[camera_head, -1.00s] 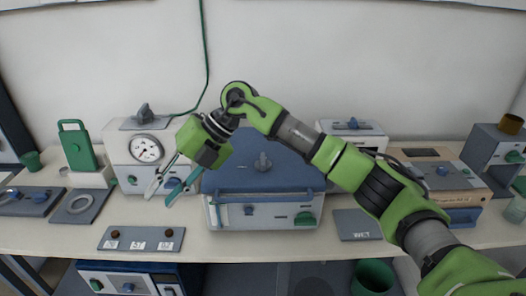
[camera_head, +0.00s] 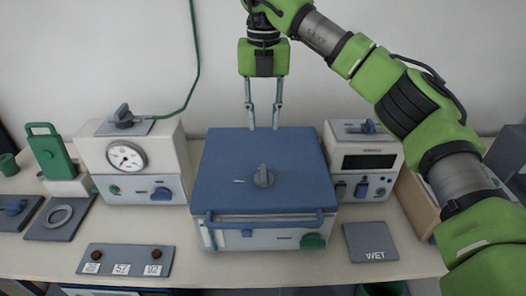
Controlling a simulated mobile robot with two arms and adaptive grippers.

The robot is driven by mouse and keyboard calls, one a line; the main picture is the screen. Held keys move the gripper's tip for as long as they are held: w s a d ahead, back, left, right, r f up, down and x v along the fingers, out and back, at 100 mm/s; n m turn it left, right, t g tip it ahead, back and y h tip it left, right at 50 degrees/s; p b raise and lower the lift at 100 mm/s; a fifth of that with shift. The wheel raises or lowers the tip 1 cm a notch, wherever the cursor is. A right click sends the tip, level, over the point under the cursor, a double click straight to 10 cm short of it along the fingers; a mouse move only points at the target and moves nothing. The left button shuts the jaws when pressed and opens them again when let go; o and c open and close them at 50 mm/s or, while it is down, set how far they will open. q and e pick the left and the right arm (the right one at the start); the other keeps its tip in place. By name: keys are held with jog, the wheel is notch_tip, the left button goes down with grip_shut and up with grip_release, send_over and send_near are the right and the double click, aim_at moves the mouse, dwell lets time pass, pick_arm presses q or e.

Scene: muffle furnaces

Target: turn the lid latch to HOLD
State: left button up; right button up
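The lid latch (camera_head: 263,177) is a grey knob on top of the blue lid (camera_head: 300,190) of the middle furnace. A small pale marking (camera_head: 239,182) lies left of the knob; I cannot read it. My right gripper (camera_head: 263,127) points straight down at the lid's back edge, above and behind the latch in the picture. Its two thin fingers are apart with nothing between them. The latch is not touched. My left gripper is not in view.
A white unit with a dial gauge (camera_head: 126,158) stands left of the furnace, and a white unit with a dark display (camera_head: 369,162) stands right. A WET plate (camera_head: 371,242) and a numbered plate (camera_head: 125,260) lie in front. A green cable (camera_head: 194,60) hangs at the wall.

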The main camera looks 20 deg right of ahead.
jog(key=p, duration=0.2)
send_over(263, 167)
jog(key=f, duration=0.6)
jog(key=shift+s+f, duration=0.2)
jog(key=shift+f, duration=0.05)
notch_tip(263, 167, down, 7)
jog(key=shift+w+r+p, duration=0.15)
jog(key=shift+p, duration=0.45)
jog(key=shift+d, duration=0.1)
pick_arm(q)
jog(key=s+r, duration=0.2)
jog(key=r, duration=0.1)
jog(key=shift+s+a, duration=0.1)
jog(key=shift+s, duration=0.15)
pick_arm(e)
grip_shut()
